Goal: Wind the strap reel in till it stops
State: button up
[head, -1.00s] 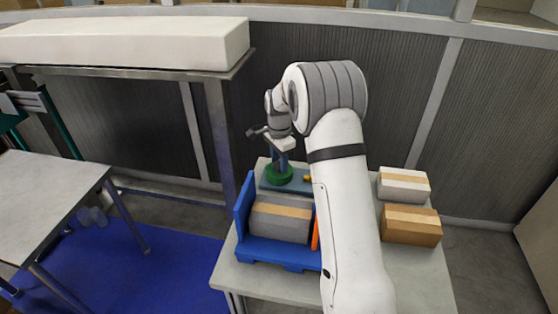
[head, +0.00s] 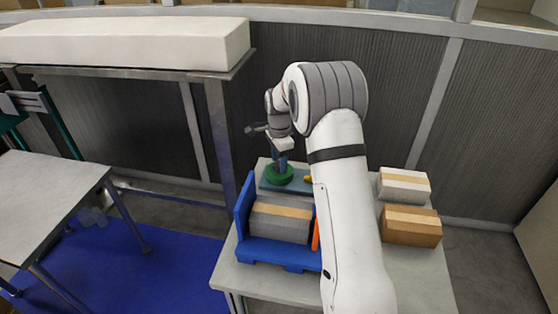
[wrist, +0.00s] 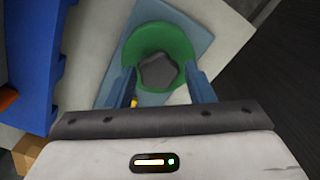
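The strap reel is a green disc (head: 279,175) on a blue-grey base plate (head: 296,186) at the back of the bench. In the wrist view the green reel (wrist: 178,40) has a dark star-shaped knob (wrist: 158,71) at its middle. My gripper (head: 281,164) points down over the reel. In the wrist view my gripper (wrist: 161,74) has its two blue fingers apart, one on each side of the knob, with a visible gap at each side. Whether the fingertips reach down to knob height is hard to tell.
A blue cradle (head: 243,213) holds a grey box (head: 280,226) in front of the reel. An upright orange piece (head: 316,236) stands at its right. A white carton (head: 403,190) and a brown carton (head: 411,231) sit to the right of my arm.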

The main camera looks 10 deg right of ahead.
jog(key=shift+o, duration=1.3)
jog(key=shift+s, duration=0.1)
notch_tip(320, 180, up, 7)
jog(key=shift+r, duration=0.35)
